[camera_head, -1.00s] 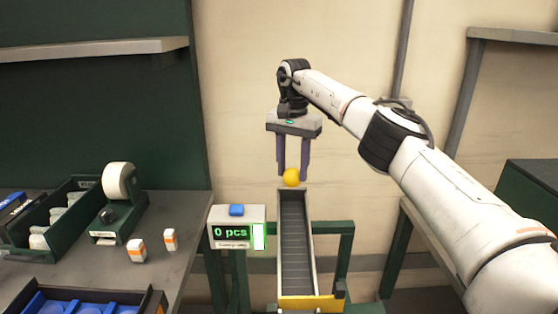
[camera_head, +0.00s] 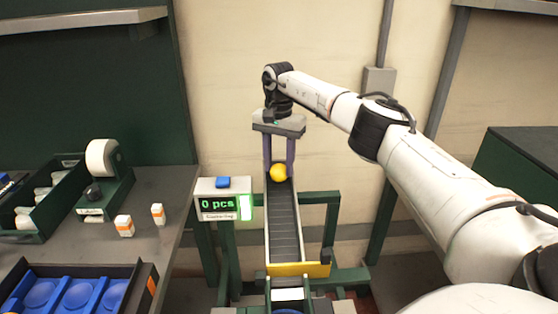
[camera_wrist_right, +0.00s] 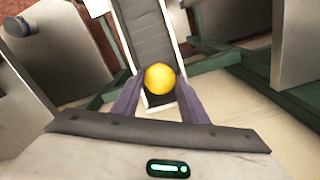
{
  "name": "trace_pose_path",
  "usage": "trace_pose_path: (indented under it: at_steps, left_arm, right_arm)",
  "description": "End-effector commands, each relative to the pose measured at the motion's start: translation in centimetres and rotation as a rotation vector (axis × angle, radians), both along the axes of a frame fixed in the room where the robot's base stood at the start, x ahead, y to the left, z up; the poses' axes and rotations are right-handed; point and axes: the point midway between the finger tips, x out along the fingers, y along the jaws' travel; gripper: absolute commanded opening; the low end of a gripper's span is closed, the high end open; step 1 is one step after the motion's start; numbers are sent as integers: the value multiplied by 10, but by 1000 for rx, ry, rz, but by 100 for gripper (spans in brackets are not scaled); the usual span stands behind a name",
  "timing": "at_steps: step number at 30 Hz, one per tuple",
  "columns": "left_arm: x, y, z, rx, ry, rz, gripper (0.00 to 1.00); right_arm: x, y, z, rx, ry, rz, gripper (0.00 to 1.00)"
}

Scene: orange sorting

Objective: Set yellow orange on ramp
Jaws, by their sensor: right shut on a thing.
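The yellow orange (camera_head: 278,173) is between the two fingers of my right gripper (camera_head: 279,168), at the upper end of the ramp (camera_head: 285,225). In the right wrist view the orange (camera_wrist_right: 160,79) sits between the fingertips of the right gripper (camera_wrist_right: 158,90), with the ramp (camera_wrist_right: 148,35) beneath and beyond it. The right gripper is shut on the orange and points down. I cannot tell whether the orange touches the ramp surface. My left gripper is not in view.
A counter box (camera_head: 224,204) reading "0 pcs" with a blue button stands left of the ramp. A yellow bar (camera_head: 298,269) crosses the ramp's lower end. The table (camera_head: 165,190) at left holds a label roll (camera_head: 103,158), small boxes and a blue tray (camera_head: 41,293).

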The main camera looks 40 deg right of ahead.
Motion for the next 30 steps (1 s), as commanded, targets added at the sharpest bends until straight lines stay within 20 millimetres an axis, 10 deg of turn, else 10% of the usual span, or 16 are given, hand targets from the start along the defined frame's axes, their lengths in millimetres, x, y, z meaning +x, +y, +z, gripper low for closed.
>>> trace_pose_path:
  at_steps: [9, 10, 13, 30]
  left_arm:
    - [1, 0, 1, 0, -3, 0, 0]
    - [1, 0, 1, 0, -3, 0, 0]
    - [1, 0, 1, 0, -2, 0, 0]
    - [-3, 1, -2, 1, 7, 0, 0]
  right_arm:
    - [0, 0, 0, 0, 0, 0, 17]
    - [0, 0, 0, 0, 0, 0, 44]
    - [0, 0, 0, 0, 0, 0, 61]
    - [1, 0, 21, -1, -1, 0, 61]
